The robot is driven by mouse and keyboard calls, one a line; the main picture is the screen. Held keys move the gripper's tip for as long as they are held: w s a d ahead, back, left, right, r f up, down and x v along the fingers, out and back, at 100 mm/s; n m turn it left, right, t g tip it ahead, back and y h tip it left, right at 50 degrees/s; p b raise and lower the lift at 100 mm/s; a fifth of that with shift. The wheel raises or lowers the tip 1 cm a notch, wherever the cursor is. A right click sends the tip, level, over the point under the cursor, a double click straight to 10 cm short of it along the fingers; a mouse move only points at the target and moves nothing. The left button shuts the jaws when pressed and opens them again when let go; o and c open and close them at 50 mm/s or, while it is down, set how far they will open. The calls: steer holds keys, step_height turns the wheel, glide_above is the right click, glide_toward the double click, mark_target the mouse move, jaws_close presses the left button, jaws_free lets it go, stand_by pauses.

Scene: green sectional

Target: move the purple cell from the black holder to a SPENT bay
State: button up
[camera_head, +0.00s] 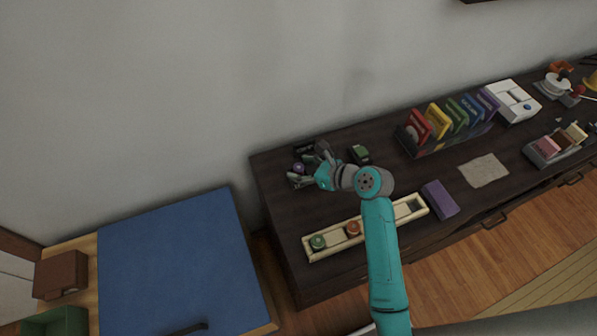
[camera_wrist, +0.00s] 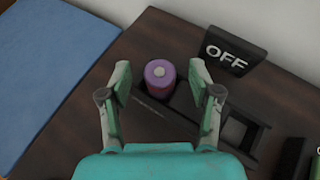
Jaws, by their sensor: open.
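The purple cell (camera_wrist: 159,79) stands upright at the end of the black holder (camera_wrist: 182,107). It also shows as a small purple spot in the head view (camera_head: 298,167). My gripper (camera_wrist: 160,76) is open, with one finger on each side of the cell and visible gaps between. In the head view my gripper (camera_head: 303,170) is at the back left of the dark cabinet. A cream tray (camera_head: 336,247) in front holds a green cell (camera_head: 318,242) and an orange cell (camera_head: 352,228). My arm hides its middle, and no SPENT label is readable.
An OFF sign (camera_wrist: 232,50) stands behind the holder. A small dark green-topped block (camera_head: 360,154) is right of my gripper. A purple block (camera_head: 440,199) lies right of the tray. A rack of coloured cases (camera_head: 452,130) stands farther right.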

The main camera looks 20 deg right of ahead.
steer(key=shift+w+a+f, duration=0.35)
steer(key=shift+w, duration=0.2)
jaws_close()
